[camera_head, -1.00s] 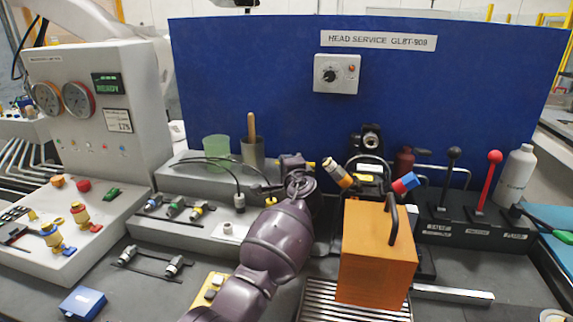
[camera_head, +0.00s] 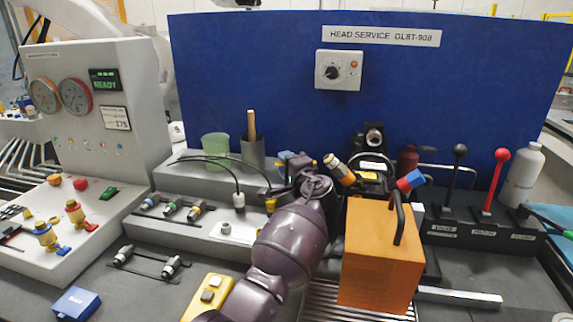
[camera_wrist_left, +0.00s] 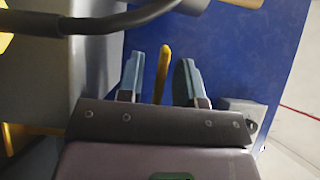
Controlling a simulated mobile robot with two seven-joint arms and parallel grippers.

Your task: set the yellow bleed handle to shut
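A slim yellow handle (camera_wrist_left: 163,72) shows in the left wrist view. It stands between the two blue-grey fingers of my left gripper (camera_wrist_left: 160,82), with a visible gap on each side. My left gripper (camera_head: 294,162) is open. In the head view it is at the back of the bench, in front of the blue panel (camera_head: 440,95), and largely hidden by my own purple wrist. I cannot make out the handle clearly in the head view, nor read whether it is at shut. My right gripper is not in view.
An orange box (camera_head: 378,258) with a black handle stands right of my left arm. An orange-banded fitting (camera_head: 340,170) and a blue-ended fitting (camera_head: 409,181) rise close by. Black cables (camera_head: 222,163) run on the left. Black and red levers (camera_head: 497,180) stand farther right.

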